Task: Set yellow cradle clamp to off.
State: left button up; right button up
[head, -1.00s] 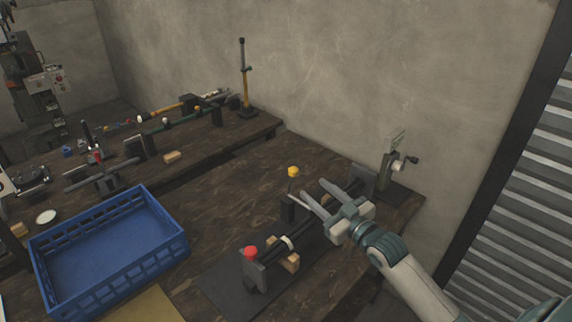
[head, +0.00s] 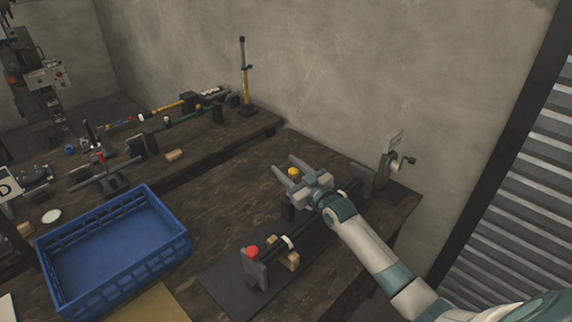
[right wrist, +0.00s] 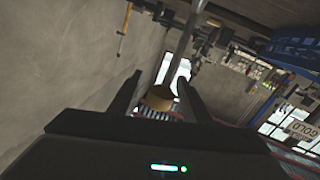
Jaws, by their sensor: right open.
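The yellow cradle clamp shows as a yellow knob (head: 293,171) in the head view, above a dark cradle on the bench. My right gripper (head: 286,165) is open, with one finger on either side of the knob in the picture. The right wrist view shows the yellow knob (right wrist: 158,98) between the two open fingers (right wrist: 160,78). I cannot tell whether they touch it. The clamp's lever and base are mostly hidden by my gripper. My left gripper is not in view.
A red knob (head: 252,252) tops the near upright of the same fixture, with dark rods running behind it. A blue crate (head: 186,240) stands to the left. A grey hand-cranked device (head: 389,160) stands at the right rear.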

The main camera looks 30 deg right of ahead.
jog(key=shift+w, duration=0.35)
grip_shut()
jog(key=shift+w, duration=0.1)
